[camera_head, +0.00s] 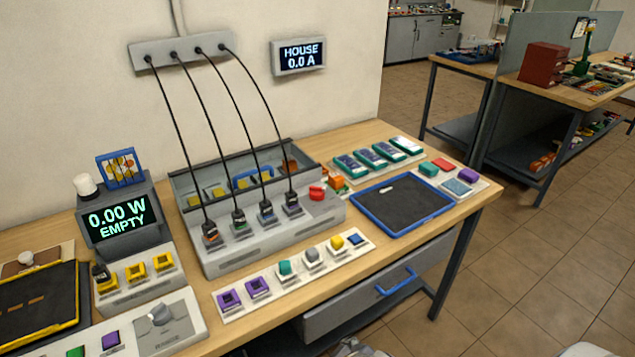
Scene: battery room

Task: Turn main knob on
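Two knobs show, and I cannot tell from any label which is the main knob. A red knob (317,190) sits on the right end of the grey charging unit (232,262). A larger light grey knob (160,314) stands on a pale panel (178,329) at the front left of the bench. Its marking is too small to read. The wall display (299,57) reads HOUSE 0.0 A. The bench display (118,217) reads 0.00 W EMPTY. Neither gripper can be made out; only pale parts, probably mine, show at the bottom edge.
Four black cables run from a wall strip (181,50) down to the charging unit. A row of coloured blocks (312,255) lies in front of it. A blue-rimmed dark tray (402,205) lies to the right. A drawer (378,292) is under the bench. Floor (530,260) is free at right.

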